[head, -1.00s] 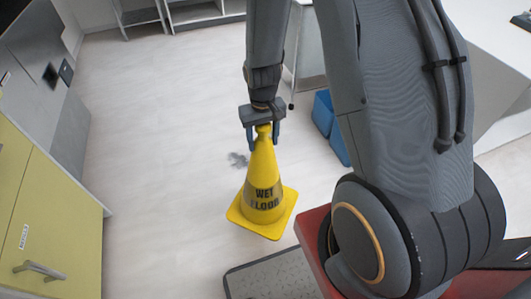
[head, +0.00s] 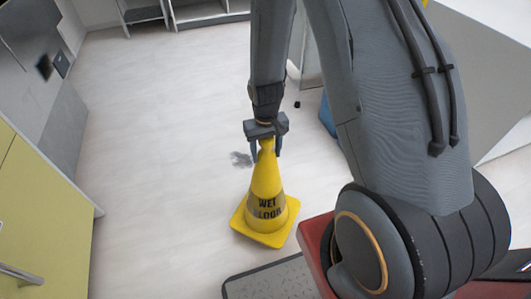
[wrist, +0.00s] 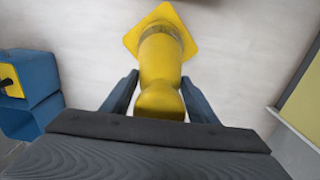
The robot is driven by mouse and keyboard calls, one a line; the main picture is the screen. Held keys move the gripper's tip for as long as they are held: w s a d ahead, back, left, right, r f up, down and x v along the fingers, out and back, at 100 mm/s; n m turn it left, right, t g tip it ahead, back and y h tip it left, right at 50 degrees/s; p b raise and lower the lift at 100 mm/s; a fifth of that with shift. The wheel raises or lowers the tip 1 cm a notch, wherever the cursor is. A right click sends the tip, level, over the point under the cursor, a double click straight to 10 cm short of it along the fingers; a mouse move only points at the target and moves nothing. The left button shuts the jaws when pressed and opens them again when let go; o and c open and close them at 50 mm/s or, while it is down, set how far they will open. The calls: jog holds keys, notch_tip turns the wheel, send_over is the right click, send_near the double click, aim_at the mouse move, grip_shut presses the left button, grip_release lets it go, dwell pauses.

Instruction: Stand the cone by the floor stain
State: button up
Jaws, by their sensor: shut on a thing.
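The yellow cone (head: 266,190) with "WET FLOOR" lettering and a square base is upright in the head view. My gripper (head: 267,145) is shut on its top, with one finger on each side. In the wrist view the cone (wrist: 160,65) extends away between the fingers of my gripper (wrist: 160,98). I cannot tell whether the base touches the floor. The grey floor stain (head: 241,160) shows just left of the cone's upper part in the head view, and part of it may be hidden behind the cone.
A yellow cabinet (head: 40,220) stands at the left. A blue bin (head: 327,115) is partly hidden behind my arm; blue bins (wrist: 35,85) also show in the wrist view. Shelving (head: 190,15) is at the back. The pale floor left of the stain is clear.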

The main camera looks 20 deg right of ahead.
aim_at(266, 184)
jog(key=shift+f+b, duration=2.65)
jog(key=shift+f, duration=1.05)
jog(key=o, duration=1.1)
